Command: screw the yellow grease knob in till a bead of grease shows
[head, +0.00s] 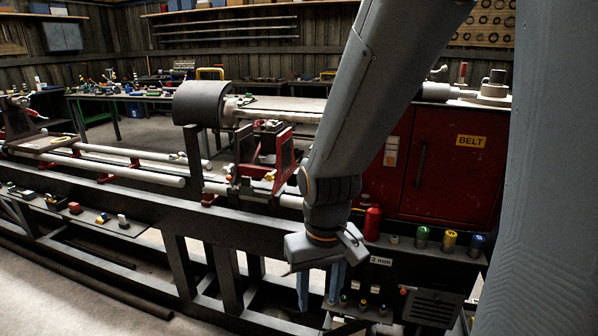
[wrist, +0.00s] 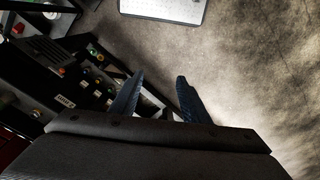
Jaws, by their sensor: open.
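My gripper (head: 320,300) hangs below my arm at the front of the lathe bed, fingers pointing down. Small yellow parts (head: 270,175) show on the red stand on the bed. A small yellow-orange knob (head: 363,304) sits on the low dark panel just right of the fingers, not touched. I cannot tell which yellow part is the grease knob. No bead of grease can be made out.
A shelf right of my arm holds a red bottle (head: 372,223) and canisters with green, yellow (head: 449,240) and blue tops. A red cabinet (head: 452,160) marked BELT stands behind. Dark frame bars (head: 190,262) run left. Open floor shows in the wrist view (wrist: 240,80).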

